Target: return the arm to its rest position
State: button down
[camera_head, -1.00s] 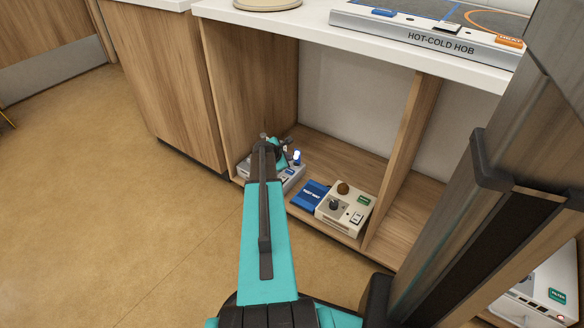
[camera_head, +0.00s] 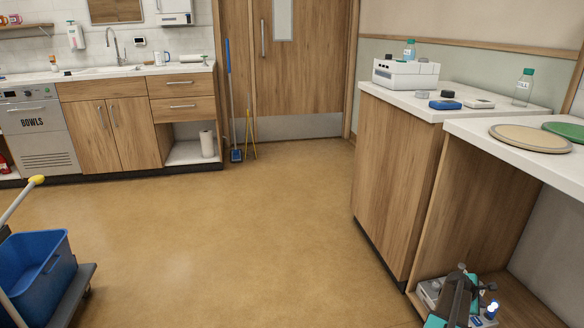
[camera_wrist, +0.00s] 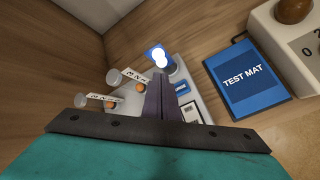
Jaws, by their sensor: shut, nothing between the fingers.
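My gripper (camera_wrist: 167,97) is shut and empty in the wrist view. Its dark fingers are together over a pale device (camera_wrist: 203,98) with taps or valves and a lit white lamp (camera_wrist: 158,58). Whether the fingertips touch the device cannot be told. In the head view my arm (camera_head: 455,302) shows only at the lower right, reaching into the open compartment under the counter. The device (camera_head: 429,291) is partly hidden behind it there. The fingers are not clear in that view.
A blue test mat (camera_wrist: 246,82) lies right of the device, beside a cream box (camera_wrist: 290,50) with a brown knob. Wooden compartment walls (camera_head: 455,215) and a white counter edge (camera_head: 490,140) are close by. A blue bucket (camera_head: 35,270) stands at left. The middle floor (camera_head: 230,240) is clear.

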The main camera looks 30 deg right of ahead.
jog(key=w+a+r+n+t+p, duration=0.2)
jog(key=w+a+n+p, duration=0.2)
jog(key=w+a+p, duration=0.95)
jog(key=w+a+n+y+p, duration=0.15)
jog(key=w+a, duration=0.45)
jog(key=a, duration=0.7)
jog(key=w+a+y+p, duration=0.25)
jog(key=w+a, duration=0.35)
jog(key=a, duration=0.7)
jog(key=s+a+r+m+y+p, duration=0.1)
jog(key=s+a+p, duration=0.35)
jog(key=a, duration=0.65)
jog(key=s+a+r+y+p, duration=0.1)
jog(key=s+a+p, duration=0.3)
jog(key=a, duration=0.7)
jog(key=s+a+r+m+g+y+p, duration=0.1)
jog(key=s+a+r+m+g+p, duration=0.1)
jog(key=s+a+m, duration=0.4)
jog(key=s+a+r+m+g+y+p, duration=0.2)
jog(key=s+a+r+m+g+p, duration=0.1)
jog(key=s+a, duration=0.6)
jog(key=s+m+g, duration=0.1)
jog(key=s+m, duration=0.1)
jog(key=s, duration=0.1)
jog(key=shift+s+r+m, duration=0.3)
jog(key=shift+r+m, duration=0.05)
